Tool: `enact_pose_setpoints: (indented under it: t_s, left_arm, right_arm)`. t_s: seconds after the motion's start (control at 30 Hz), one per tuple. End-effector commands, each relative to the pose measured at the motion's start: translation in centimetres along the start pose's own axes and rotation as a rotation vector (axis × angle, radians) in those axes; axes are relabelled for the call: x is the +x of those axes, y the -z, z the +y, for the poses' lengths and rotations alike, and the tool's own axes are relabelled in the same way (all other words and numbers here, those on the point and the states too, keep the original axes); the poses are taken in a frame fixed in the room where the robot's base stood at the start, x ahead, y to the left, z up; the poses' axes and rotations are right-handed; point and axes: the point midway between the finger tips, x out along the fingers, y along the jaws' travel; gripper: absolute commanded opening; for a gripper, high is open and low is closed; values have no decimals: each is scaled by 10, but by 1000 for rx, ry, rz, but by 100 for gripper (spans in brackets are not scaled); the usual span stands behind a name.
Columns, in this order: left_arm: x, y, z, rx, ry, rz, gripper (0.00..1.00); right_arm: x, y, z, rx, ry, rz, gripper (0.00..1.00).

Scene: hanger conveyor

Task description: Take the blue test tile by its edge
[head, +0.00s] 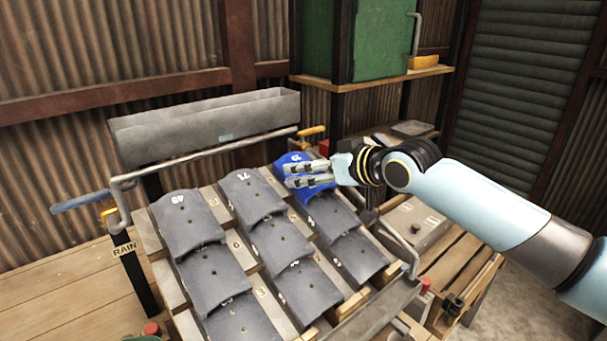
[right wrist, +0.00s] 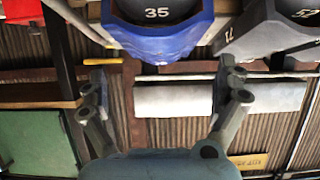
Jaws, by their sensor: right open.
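The blue test tile (head: 325,211) sits at the top of the right column of a sloped rack, among dark grey tiles. My left gripper is not in view.
Grey tiles (head: 187,222) fill the other rack places, close beside and below the blue one. A grey metal trough (head: 200,135) and a rail run behind the rack top. A blue-handled lever (head: 80,202) stands at left. A wooden shelf (head: 370,80) with a green box is behind.

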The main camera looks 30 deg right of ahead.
Motion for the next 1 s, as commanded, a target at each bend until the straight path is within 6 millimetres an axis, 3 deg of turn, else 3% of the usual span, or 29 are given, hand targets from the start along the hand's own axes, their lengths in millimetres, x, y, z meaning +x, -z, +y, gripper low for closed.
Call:
enact_pose_setpoints:
  t_s: [0.3, 0.6, 1.0]
  left_arm:
    - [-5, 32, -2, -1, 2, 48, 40]
    - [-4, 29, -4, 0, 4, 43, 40]
    - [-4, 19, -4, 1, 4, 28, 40]
  right_arm:
    - [44, -6, 0, 2, 0, 0, 100]
    - [48, -7, 0, -1, 0, -2, 99]
    - [48, -7, 0, 0, 0, -2, 46]
